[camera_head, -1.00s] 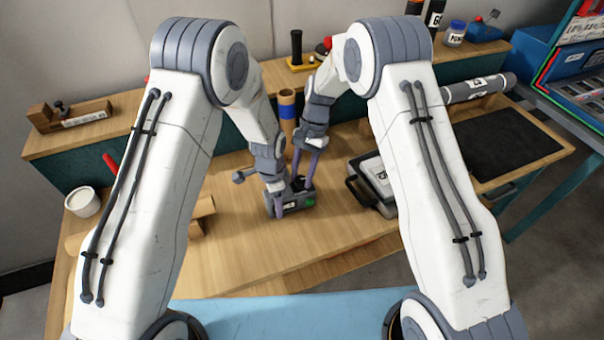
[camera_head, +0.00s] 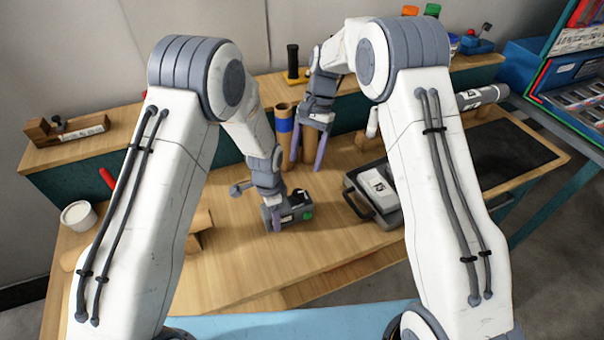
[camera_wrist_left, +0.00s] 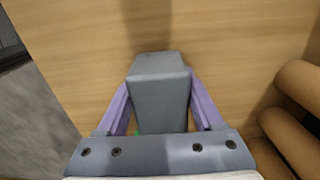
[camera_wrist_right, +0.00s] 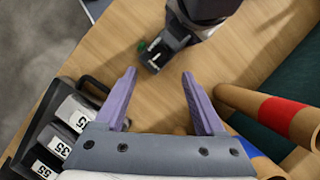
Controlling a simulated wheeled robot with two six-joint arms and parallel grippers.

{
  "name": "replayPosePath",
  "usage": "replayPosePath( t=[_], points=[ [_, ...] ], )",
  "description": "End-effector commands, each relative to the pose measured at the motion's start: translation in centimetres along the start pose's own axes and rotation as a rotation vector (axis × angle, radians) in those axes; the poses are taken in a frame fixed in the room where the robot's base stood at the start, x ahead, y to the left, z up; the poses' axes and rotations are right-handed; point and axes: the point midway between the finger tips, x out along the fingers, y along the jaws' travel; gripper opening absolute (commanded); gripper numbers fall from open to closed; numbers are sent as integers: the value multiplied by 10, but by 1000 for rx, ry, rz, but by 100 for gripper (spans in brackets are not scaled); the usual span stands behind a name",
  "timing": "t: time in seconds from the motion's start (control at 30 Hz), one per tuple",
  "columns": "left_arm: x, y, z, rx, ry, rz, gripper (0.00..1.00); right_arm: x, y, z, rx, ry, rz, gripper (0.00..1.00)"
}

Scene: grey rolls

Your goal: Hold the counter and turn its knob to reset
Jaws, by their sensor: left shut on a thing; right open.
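The counter (camera_head: 290,214) is a small grey box with a green spot on its front, standing on the wooden table. My left gripper (camera_head: 275,208) is shut on it; the left wrist view shows the grey body (camera_wrist_left: 160,85) between the purple fingers (camera_wrist_left: 160,105). Its dark top and green spot also show in the right wrist view (camera_wrist_right: 158,56). The knob is too small to make out surely. My right gripper (camera_head: 308,155) is open and empty, above and behind the counter, its fingers apart in the right wrist view (camera_wrist_right: 158,90).
A grey case with a handle (camera_head: 372,195) stands right of the counter. Cardboard rolls (camera_head: 284,130), one with a blue band, stand behind. A white cup (camera_head: 78,215) is at the left. A raised shelf runs along the back. The table front is mostly clear.

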Motion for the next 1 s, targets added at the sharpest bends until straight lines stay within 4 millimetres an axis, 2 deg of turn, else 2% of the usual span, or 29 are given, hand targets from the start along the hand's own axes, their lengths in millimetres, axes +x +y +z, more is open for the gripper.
replayPosePath(
  t=[0.1,0.2,0.63,0.67,0.7,0.73,1.0],
  points=[
    [0,0,0,-1,1,-1,0,-17,0,-1,0,2,-2,72],
    [0,0,0,-1,1,-1,0,-25,0,0,0,1,-1,72],
    [0,0,0,-1,1,-1,0,-28,0,0,0,0,0,72],
    [0,0,0,-1,1,-1,80,-28,0,0,0,0,0,72],
    [0,0,0,-1,1,-1,95,-28,0,0,0,0,0,72],
    [0,0,0,-1,1,-1,100,-27,0,0,0,0,0,72],
    [-3,-1,0,-1,1,-2,100,-27,0,0,0,0,0,72]
  ],
)
